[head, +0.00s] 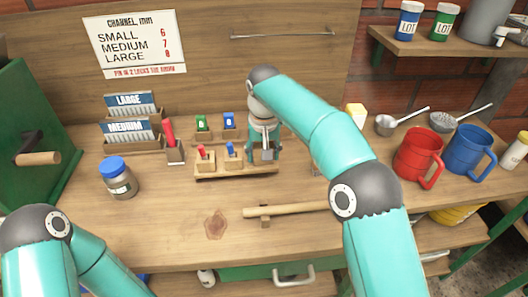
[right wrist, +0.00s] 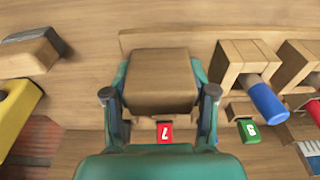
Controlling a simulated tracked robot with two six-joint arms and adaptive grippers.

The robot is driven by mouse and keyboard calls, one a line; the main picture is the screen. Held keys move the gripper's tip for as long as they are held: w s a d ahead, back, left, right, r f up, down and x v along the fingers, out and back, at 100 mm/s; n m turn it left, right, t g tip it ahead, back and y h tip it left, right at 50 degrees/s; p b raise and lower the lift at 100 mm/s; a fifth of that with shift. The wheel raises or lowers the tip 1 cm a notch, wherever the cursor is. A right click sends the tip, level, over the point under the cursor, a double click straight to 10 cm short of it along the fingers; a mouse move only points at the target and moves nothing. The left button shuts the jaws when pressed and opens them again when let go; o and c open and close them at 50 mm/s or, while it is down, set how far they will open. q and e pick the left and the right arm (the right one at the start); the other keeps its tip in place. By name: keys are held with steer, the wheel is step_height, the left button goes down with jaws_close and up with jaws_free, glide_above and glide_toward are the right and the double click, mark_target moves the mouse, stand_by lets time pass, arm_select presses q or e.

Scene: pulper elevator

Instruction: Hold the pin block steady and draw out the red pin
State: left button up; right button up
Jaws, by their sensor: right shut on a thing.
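My right gripper (head: 264,158) is shut on a brown wooden block (right wrist: 158,80) at the right end of a low wooden tray (head: 237,174). The block's visible top face is plain in the right wrist view. Beside it on the tray, a wooden block (head: 233,161) bears a blue pin (head: 231,148). Further left another block (head: 205,165) bears a short red pin (head: 202,151).
Small green (head: 202,123) and blue (head: 228,120) tags stand behind the tray. A blue-lidded jar (head: 118,178) is at left, and a wooden handle (head: 285,209) lies in front. Red (head: 416,153) and blue (head: 467,148) mugs are at right. Free bench lies front left.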

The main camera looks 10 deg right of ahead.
mark_target(263, 165)
steer(key=shift+f+b, duration=1.45)
steer(key=shift+f, duration=0.85)
stand_by(1.0)
